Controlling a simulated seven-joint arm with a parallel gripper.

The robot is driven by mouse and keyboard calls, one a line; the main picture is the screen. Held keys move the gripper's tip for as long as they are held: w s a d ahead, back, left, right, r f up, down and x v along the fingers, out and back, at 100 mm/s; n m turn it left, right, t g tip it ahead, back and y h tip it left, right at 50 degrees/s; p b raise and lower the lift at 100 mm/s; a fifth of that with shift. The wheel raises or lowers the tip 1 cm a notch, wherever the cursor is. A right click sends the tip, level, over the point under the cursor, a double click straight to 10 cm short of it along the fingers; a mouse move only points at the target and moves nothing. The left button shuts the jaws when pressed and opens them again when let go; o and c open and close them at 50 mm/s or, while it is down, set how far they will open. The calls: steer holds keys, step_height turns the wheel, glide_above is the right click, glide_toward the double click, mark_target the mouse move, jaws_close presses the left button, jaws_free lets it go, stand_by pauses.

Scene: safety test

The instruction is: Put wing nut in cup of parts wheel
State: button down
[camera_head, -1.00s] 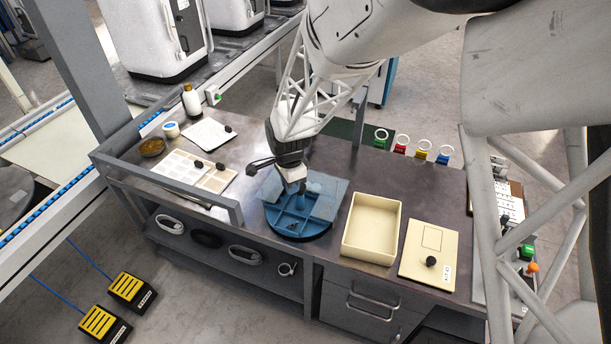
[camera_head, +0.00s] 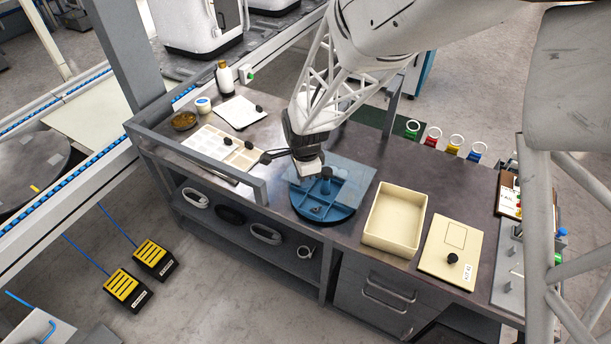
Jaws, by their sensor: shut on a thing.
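The parts wheel (camera_head: 323,213) is a round blue tray with raised dividers on the bench. A see-through blue plate (camera_head: 350,179) covers its far part, and a dark blue post (camera_head: 326,182) stands near its middle. A small dark thing (camera_head: 317,209) shows in an uncovered near cup; I cannot tell what it is. My gripper (camera_head: 309,167) points down above the wheel's far left side, close to the post. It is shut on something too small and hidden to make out. I cannot pick out the wing nut for sure.
An empty cream bin (camera_head: 394,218) stands right of the wheel, with a cream board with a black knob (camera_head: 452,258) beyond it. Pale panels (camera_head: 209,147), a bottle (camera_head: 225,79) and a brown dish (camera_head: 184,121) lie left. A raised grey rail (camera_head: 262,188) edges the bench's left front.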

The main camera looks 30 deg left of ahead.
steer(key=shift+f, duration=4.45)
steer(key=c, duration=1)
jaws_free()
steer(key=shift+r, duration=0.1)
step_height(320, 180, up, 7)
steer(key=shift+r, duration=0.35)
